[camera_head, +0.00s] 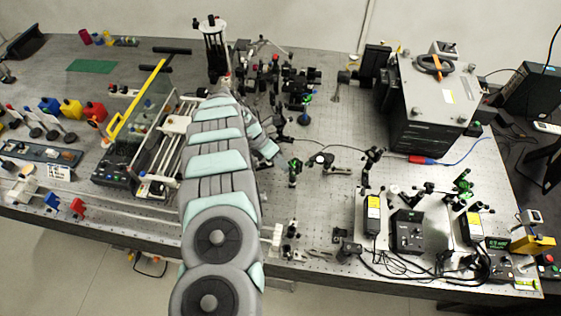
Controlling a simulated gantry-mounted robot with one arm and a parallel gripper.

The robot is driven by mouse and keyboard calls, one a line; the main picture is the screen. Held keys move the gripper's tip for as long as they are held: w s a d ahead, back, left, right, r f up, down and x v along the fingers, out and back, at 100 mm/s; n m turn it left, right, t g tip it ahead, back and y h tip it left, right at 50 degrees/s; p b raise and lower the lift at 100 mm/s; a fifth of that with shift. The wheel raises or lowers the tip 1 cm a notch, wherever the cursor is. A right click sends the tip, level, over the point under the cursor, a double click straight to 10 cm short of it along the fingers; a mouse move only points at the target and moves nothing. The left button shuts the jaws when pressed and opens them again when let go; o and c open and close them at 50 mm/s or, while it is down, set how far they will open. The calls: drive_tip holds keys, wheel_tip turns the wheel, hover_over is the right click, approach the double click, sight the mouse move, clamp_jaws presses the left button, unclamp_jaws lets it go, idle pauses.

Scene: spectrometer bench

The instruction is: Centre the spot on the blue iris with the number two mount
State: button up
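My arm (222,165) reaches up from the bottom over the optical bench. Its far end (264,143) bends down to the right among small dark mounts. I cannot make out the fingers of my gripper or whether they hold anything. A small mount with blue and green parts (305,98) stands right of the arm's end; I cannot tell whether it is the blue iris. A green mount (293,172) stands closer to the front. No number on any mount is readable, so I cannot pick out mount two. No light spot can be made out.
A large grey instrument box (434,98) fills the back right. Controllers (407,230) and loose cables crowd the front right. A yellow-edged clear panel (137,104) rises left of my arm. Several dark mounts (290,75) cluster behind it. Bare bench (335,122) shows in the middle.

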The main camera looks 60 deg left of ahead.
drive_tip(key=shift+w+d+f, duration=0.1)
drive_tip(key=shift+f, duration=0.1)
clamp_jaws()
idle(0.3)
